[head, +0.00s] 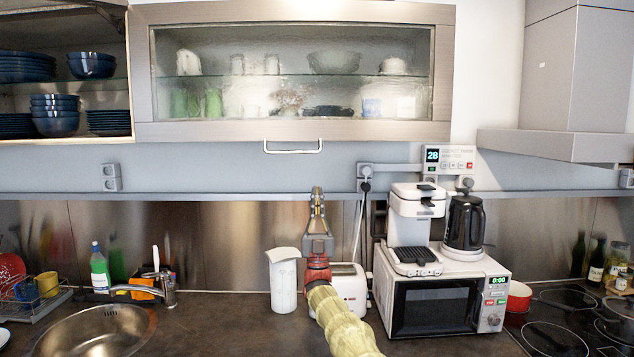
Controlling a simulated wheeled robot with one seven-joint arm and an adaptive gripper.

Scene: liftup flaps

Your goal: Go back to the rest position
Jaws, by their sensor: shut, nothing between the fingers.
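My gripper (317,194) points upward in the middle of the head view, in front of the steel backsplash. Its fingers are together and hold nothing. It is below the handle (293,148) of the glass-fronted wall cabinet (290,128) and apart from it. The cabinet's flap is down and shut, with glasses and bowls visible behind the glass. My yellow-sleeved arm reaches up from the bottom edge and hides part of the white toaster.
A white pitcher (283,284) and the toaster (349,282) stand close beside my arm. A microwave (440,300) carries a coffee maker (415,215) and a black kettle (464,222) on the right. A sink (95,330) is at left. The range hood (560,146) juts out at upper right.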

